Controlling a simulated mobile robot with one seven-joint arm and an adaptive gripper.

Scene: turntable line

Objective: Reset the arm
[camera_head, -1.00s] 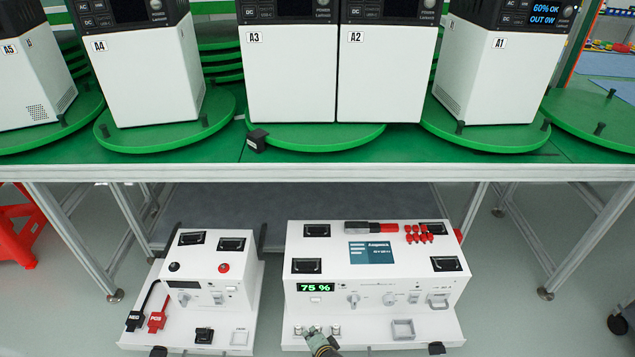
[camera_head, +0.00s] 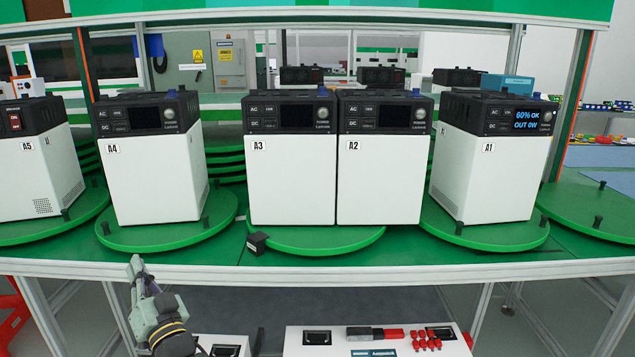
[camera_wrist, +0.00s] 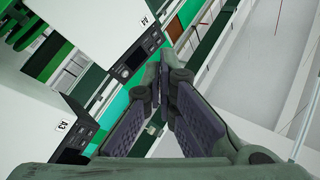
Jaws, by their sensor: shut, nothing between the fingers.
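My gripper (camera_head: 137,266) is raised in front of the table's front edge, below the unit marked A4 (camera_head: 155,180) in the head view. Its fingers are together and hold nothing. The wrist view shows the same fingers (camera_wrist: 164,62) meeting at the tips, pointing past the white units A4 (camera_wrist: 112,30) and A3 (camera_wrist: 35,130). A gap shows between the gripper and the units. My wrist shows below the gripper in the head view; the rest of my arm is out of view.
Units A5 (camera_head: 40,180), A3 (camera_head: 290,180), A2 (camera_head: 380,180) and A1 (camera_head: 483,170) stand on green turntables along the green table. The table's pale front rail (camera_head: 400,272) is close to my gripper. White test boxes (camera_head: 300,345) stand low in front.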

